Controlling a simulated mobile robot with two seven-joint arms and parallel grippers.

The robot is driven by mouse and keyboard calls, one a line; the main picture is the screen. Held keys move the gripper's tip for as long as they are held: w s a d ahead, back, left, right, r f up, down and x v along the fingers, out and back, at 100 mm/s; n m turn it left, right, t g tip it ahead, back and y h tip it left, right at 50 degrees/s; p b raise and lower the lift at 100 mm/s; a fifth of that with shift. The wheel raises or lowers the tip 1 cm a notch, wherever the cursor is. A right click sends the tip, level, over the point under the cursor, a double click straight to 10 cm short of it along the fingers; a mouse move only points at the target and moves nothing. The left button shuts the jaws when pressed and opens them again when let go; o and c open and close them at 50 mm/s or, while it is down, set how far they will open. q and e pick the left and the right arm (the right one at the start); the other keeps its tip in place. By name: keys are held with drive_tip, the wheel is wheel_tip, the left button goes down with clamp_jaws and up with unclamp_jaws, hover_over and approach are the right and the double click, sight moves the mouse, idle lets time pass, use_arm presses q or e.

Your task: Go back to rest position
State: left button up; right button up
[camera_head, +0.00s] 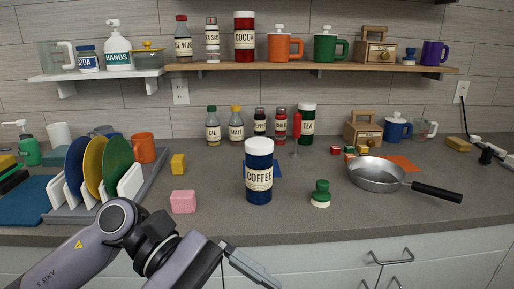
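My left arm comes in from the bottom left, low in front of the counter edge. My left gripper (252,268) is at the bottom middle, in front of the white cabinet fronts and below the counter top. It is seen from the side and partly cut by the lower frame edge, so its opening does not show. No object is visible in it. My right arm and gripper are not in view. The blue coffee jar (259,171) with a white lid stands upright on the counter, above and apart from my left gripper.
The grey counter (237,222) holds a pink block (183,201), a small green bottle (320,194) and a pan (376,174) with its handle toward the right front. A plate rack (76,206) stands at left, near my arm. Cabinet handles (393,257) protrude below the counter.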

use_arm(q)
drive_tip(key=w+d+r+n+t+h, duration=0.1)
drive_tip(key=w+r+n+t+h, duration=0.3)
drive_tip(key=n+h, duration=0.85)
drive_tip(key=w+a+f+n+t+y, duration=0.3)
drive_tip(key=f+n+t+y, duration=0.2)
drive_tip(key=n+t, duration=0.7)
drive_tip(key=w+a+f+n+t+y, duration=0.45)
drive_tip(key=n+t, duration=0.25)
drive_tip(key=n, duration=0.9)
drive_tip(key=s+a+f+n+y, duration=0.2)
drive_tip(key=a+f+n+y, duration=0.1)
drive_tip(key=f+n+y, duration=0.3)
drive_tip(key=s+a+f+n+y, duration=0.1)
drive_tip(key=a+f+n+y, duration=0.25)
drive_tip(key=f+n, duration=0.45)
drive_tip(key=s+a+f+n+g+y, duration=0.2)
drive_tip(key=s+f+n+g, duration=0.1)
drive_tip(key=s+f, duration=0.2)
drive_tip(key=s+a+f+n+g+y, duration=0.2)
drive_tip(key=s+f, duration=0.4)
drive_tip(key=f, duration=0.3)
drive_tip(key=shift+s+a+f+n+g, duration=0.2)
drive_tip(key=shift+a+f+n+g, duration=0.25)
drive_tip(key=shift+n, duration=0.7)
